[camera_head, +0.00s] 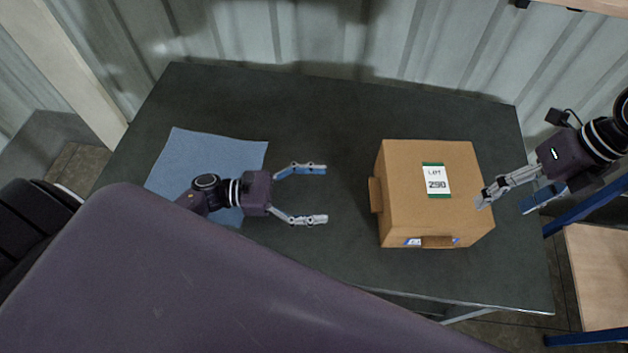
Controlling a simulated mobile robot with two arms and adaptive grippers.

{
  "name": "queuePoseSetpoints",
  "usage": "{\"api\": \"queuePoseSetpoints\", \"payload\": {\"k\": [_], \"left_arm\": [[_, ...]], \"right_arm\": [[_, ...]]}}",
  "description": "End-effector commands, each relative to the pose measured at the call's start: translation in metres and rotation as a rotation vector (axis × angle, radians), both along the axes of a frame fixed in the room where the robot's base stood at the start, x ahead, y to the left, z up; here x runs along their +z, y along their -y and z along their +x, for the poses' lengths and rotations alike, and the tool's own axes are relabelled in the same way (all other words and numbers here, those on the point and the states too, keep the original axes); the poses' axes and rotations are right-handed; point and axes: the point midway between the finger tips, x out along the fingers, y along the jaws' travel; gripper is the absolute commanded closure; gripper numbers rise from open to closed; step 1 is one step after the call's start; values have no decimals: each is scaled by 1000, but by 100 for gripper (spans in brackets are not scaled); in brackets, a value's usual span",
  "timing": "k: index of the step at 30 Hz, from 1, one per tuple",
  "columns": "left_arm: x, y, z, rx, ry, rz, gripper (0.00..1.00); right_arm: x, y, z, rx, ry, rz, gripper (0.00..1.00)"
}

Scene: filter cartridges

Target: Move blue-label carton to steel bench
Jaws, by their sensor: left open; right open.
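A brown cardboard carton (406,190) stands on the right part of a dark grey table (330,110). Its top bears a white label with green bands reading "LOT 290" (436,181). A small blue-and-white label (413,242) shows partly on its near side. Brown flaps stick out on its left and near sides. My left gripper (325,193) is open and empty, left of the carton and apart from it, pointing at it. My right gripper (503,206) is open at the carton's right side. One finger overlaps the carton's right edge in the picture; I cannot tell if it touches.
A blue cloth (185,155) lies flat on the table's left part, partly under my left arm. A corrugated wall (300,40) stands behind the table. At the right is a blue-framed rack with a wooden shelf (598,270). The table's back middle is clear.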

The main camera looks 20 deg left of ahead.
Motion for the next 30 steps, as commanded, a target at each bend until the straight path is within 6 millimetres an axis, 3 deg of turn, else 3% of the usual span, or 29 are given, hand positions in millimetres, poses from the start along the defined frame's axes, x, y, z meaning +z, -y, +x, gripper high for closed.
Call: {"api": "queuePoseSetpoints", "payload": {"k": [4, 10, 30], "left_arm": [[0, 0, 0, 0, 0, 0, 18], [0, 0, 0, 0, 0, 0, 18], [3, 0, 0, 0, 0, 0, 18]], "right_arm": [[30, 7, 4, -2, 4, 1, 29], [51, 11, 6, -1, 1, 0, 29], [57, 12, 6, -1, 0, 0, 29]]}}
